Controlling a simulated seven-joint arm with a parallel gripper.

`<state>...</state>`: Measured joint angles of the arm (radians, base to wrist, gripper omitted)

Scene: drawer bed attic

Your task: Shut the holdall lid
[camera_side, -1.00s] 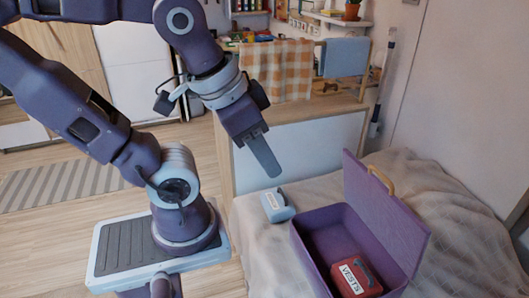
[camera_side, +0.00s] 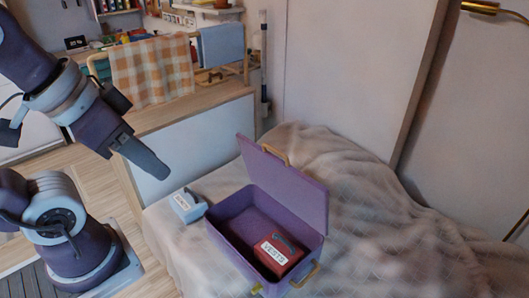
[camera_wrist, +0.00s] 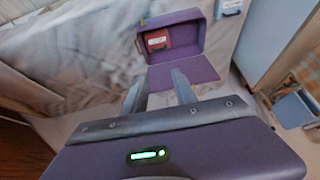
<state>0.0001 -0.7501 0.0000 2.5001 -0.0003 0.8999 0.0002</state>
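The purple holdall (camera_side: 222,228) stands on the bed, a box shape with its lid (camera_side: 285,187) standing open on the far side. A tan handle (camera_side: 273,153) is on the lid's edge. A red packet labelled VESTS (camera_side: 278,255) lies inside. In the wrist view the holdall (camera_wrist: 180,18) is beyond my fingers, with the lid (camera_wrist: 195,70) nearer. My gripper (camera_side: 160,172) is in the air to the left of the holdall, apart from it. In the wrist view my gripper (camera_wrist: 158,88) has its two fingers spread with nothing between them.
A small pale blue labelled case (camera_side: 187,206) lies on the bed left of the holdall. A white-fronted cabinet (camera_side: 195,150) stands behind, with a checked cloth (camera_side: 150,72) above it. The rumpled bed (camera_side: 390,240) to the right is clear.

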